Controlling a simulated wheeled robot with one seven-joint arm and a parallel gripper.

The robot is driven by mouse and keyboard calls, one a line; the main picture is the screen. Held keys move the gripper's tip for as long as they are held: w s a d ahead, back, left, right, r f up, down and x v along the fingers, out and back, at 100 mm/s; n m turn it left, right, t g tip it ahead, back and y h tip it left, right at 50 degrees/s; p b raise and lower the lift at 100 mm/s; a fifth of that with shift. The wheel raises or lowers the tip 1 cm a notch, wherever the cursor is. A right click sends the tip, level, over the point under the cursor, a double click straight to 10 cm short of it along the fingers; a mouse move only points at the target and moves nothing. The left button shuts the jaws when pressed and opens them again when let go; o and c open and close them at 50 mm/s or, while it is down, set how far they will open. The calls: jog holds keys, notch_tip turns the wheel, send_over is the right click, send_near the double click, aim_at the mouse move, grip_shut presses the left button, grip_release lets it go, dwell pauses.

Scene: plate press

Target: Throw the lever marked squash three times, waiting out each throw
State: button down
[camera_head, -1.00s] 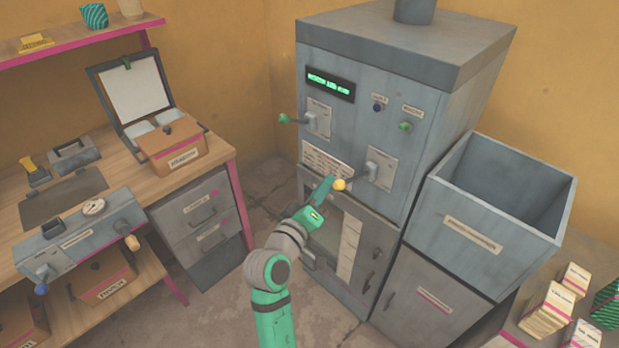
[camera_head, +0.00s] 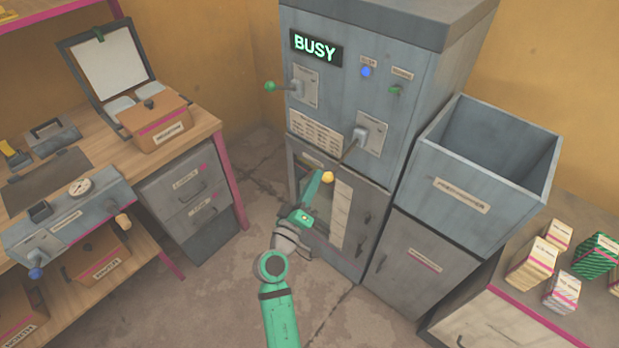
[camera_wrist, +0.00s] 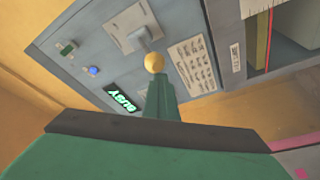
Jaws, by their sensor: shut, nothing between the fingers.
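The grey press (camera_head: 350,90) shows BUSY on its display (camera_head: 315,47), and its round lamp (camera_head: 366,71) glows blue. A lever with a yellow knob (camera_head: 327,177) slants down from its bracket (camera_head: 371,134) on the press's right side. A second lever, with a green knob (camera_head: 270,86), sticks out at the upper left. The lever labels are too small to read. My gripper (camera_head: 319,177) is shut and empty, its tip right beside the yellow knob; I cannot tell whether they touch. The wrist view shows the yellow knob (camera_wrist: 155,62) just beyond my green fingers (camera_wrist: 161,100).
An open grey bin (camera_head: 490,180) stands right of the press, with small stacked packs (camera_head: 532,262) on a low cabinet. A workbench (camera_head: 105,150) with a box (camera_head: 158,125) and a gauge unit (camera_head: 70,215) is at left. Floor between is clear.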

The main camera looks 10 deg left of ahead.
jog(key=shift+d, duration=0.5)
jog(key=a+r, duration=0.2)
jog(key=a, duration=0.2)
jog(key=s+a+f, duration=0.1)
jog(key=s+f, duration=0.5)
jog(key=f, duration=0.1)
jog(key=shift+a+f, duration=0.25)
jog(key=shift+a, duration=0.15)
jog(key=shift+s, duration=0.1)
